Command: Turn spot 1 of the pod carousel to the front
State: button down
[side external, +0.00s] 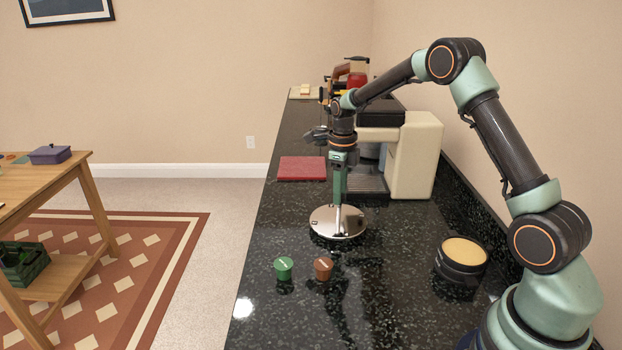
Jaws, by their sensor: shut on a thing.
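The pod carousel (322,224) appears as a shiny round silver disc on the dark counter, with a thin upright post near its middle. My gripper (339,198) points straight down over the disc and is shut on the post, which its fingers partly hide. I see no pods on the disc, and the spot numbers are too small to read. A green pod (284,267) and a brown pod (323,267) stand on the counter on the near side of the disc, apart from it.
A cream and black coffee machine (416,158) stands close behind the disc, to the right. A red mat (302,168) lies behind it, to the left. A black round container (462,262) with a tan top stands at right. The counter's (275,315) near left part is clear.

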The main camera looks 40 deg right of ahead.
jog(key=m, duration=0.5)
jog(key=shift+r, duration=0.1)
dwell(0.4)
jog(key=c, duration=0.5)
grip_release()
jog(key=shift+c, duration=0.2)
notch_tip(320, 180, up, 12)
